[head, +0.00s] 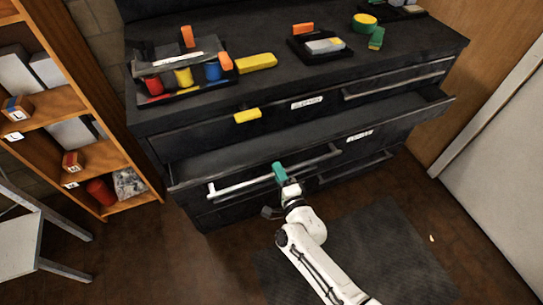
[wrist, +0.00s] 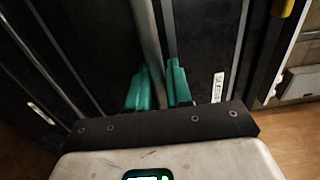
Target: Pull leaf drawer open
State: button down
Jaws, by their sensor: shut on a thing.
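A black cabinet drawer (head: 400,122) stands partly out, its dark inside showing below the upper drawer. A white label (head: 360,134) is on its front; its writing is too small to read, and a label also shows in the wrist view (wrist: 218,88). A long pale handle bar (head: 235,187) runs along this front. My gripper (head: 279,172) has teal fingers and is shut on the bar, right of its left end. In the wrist view the bar (wrist: 148,40) passes between the fingers of my gripper (wrist: 160,88). The fingers hide part of the bar.
The upper drawer (head: 285,112) is shut, with a yellow block (head: 247,115) at its front. The cabinet top (head: 270,80) holds trays and coloured blocks. A wooden shelf (head: 135,200) and grey chair (head: 28,235) stand left. A dark mat (head: 395,260) lies on the floor.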

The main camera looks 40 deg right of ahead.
jog(key=v, duration=2.5)
jog(key=shift+s+a, duration=0.3)
jog(key=shift+s, duration=0.05)
jog(key=c, duration=1.1)
grip_release()
jog(key=b+v, duration=0.1)
jog(key=v, duration=0.9)
jog(key=shift+s+a, duration=0.1)
jog(key=shift+s, duration=0.25)
